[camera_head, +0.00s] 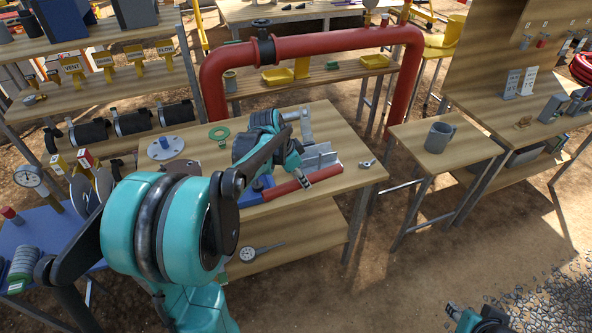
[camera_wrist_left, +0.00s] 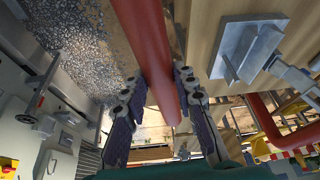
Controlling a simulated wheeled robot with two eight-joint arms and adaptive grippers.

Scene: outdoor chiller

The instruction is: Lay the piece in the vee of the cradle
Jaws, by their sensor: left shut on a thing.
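The piece is a long red pipe (camera_head: 275,192), near the front edge of the middle table in the head view. It also runs down the middle of the left wrist view (camera_wrist_left: 146,40). My left gripper (camera_head: 303,178) is shut on it, with one finger on each side of the pipe. The cradle (camera_head: 318,156) is a grey angled metal piece on the table, just behind the pipe. In the wrist view a grey angled fitting (camera_wrist_left: 246,48), apparently the cradle, lies right of the pipe, apart from it. My arm hides part of the cradle.
A green ring (camera_head: 219,133) and a grey flange (camera_head: 165,147) lie on the table left of my arm. A small metal part (camera_head: 367,164) lies at its right. A big red pipe arch (camera_head: 330,43) stands behind. A side table (camera_head: 470,152) holds a grey mug-like part (camera_head: 439,137).

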